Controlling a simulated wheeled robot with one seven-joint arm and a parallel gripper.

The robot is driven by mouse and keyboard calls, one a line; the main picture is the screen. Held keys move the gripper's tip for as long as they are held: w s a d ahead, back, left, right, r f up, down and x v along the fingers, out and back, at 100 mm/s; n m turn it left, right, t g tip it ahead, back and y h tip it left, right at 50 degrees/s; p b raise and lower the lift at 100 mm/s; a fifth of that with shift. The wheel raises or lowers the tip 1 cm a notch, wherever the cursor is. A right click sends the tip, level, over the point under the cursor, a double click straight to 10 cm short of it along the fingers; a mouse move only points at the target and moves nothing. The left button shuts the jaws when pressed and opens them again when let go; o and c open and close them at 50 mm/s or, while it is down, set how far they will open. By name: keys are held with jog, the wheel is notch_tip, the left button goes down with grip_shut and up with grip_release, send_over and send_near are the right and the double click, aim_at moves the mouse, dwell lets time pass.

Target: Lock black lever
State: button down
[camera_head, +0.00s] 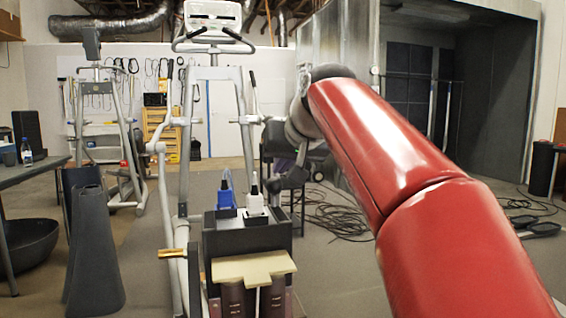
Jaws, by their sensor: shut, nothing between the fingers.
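A grey elliptical machine (187,150) stands in the middle, with its console (213,14) at the top. I cannot clearly pick out the black lever on it in this view. My red arm reaches in from the lower right and bends down at its far end.
A dark bin (246,240) with a blue and a white spray bottle stands in front. A second elliptical (112,130) is behind on the left. Cables (335,215) lie on the floor behind my arm.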

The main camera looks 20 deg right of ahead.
jog(key=w+r+p+v, duration=0.1)
jog(key=p+v, duration=0.1)
jog(key=v, duration=1)
jog(key=shift+r, duration=0.35)
